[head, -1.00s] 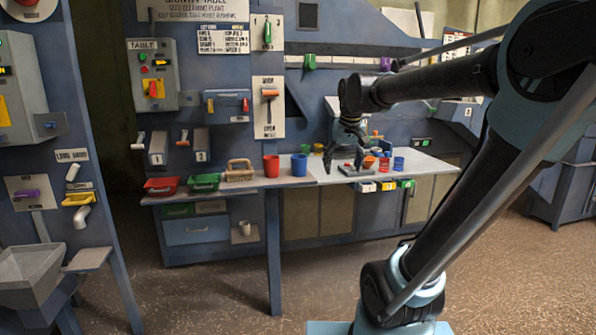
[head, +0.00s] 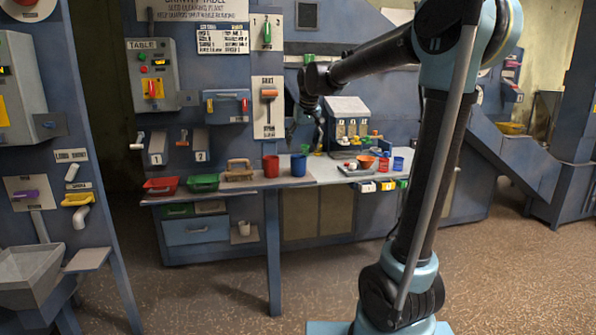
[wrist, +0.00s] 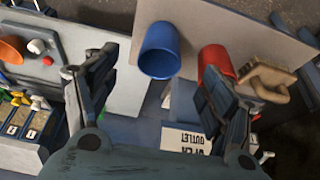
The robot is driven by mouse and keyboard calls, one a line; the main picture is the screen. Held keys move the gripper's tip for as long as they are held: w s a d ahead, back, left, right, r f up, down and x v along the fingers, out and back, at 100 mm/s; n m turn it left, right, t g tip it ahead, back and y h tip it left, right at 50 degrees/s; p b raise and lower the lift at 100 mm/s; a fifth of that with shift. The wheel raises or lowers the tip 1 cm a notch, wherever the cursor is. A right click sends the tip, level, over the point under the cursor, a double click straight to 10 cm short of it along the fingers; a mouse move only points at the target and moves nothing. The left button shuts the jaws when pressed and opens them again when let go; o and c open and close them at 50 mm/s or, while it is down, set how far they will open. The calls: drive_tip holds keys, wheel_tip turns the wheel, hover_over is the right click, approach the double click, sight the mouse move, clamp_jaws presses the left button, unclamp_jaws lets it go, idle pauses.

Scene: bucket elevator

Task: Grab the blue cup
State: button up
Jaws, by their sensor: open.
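A blue cup (head: 298,165) stands upright on the grey counter, just right of a red cup (head: 271,166). In the wrist view the blue cup (wrist: 160,52) shows its open rim at top centre, with the red cup (wrist: 215,62) to its right, partly hidden by a finger. My gripper (head: 306,139) is open and empty, above and apparently behind the blue cup. In the wrist view its two fingers spread to either side of the cup's place in the picture, and neither clearly touches it. A second, smaller blue cup (head: 398,164) stands farther right.
Right of the cup are a grey tray (head: 349,168), an orange bowl (head: 366,161) and a machine (head: 349,120).

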sight(299, 165)
drive_tip(key=x, duration=0.6)
drive_tip(key=shift+w+f, duration=0.15)
drive_tip(key=shift+f, duration=0.05)
drive_tip(key=shift+a+x, duration=0.1)
drive_tip(key=shift+x, duration=1.2)
drive_tip(key=shift+a+x, duration=0.15)
drive_tip(key=shift+x, duration=1.15)
drive_tip(key=shift+w+r, duration=0.1)
drive_tip(key=shift+w, duration=0.05)
drive_tip(key=c, duration=1.1)
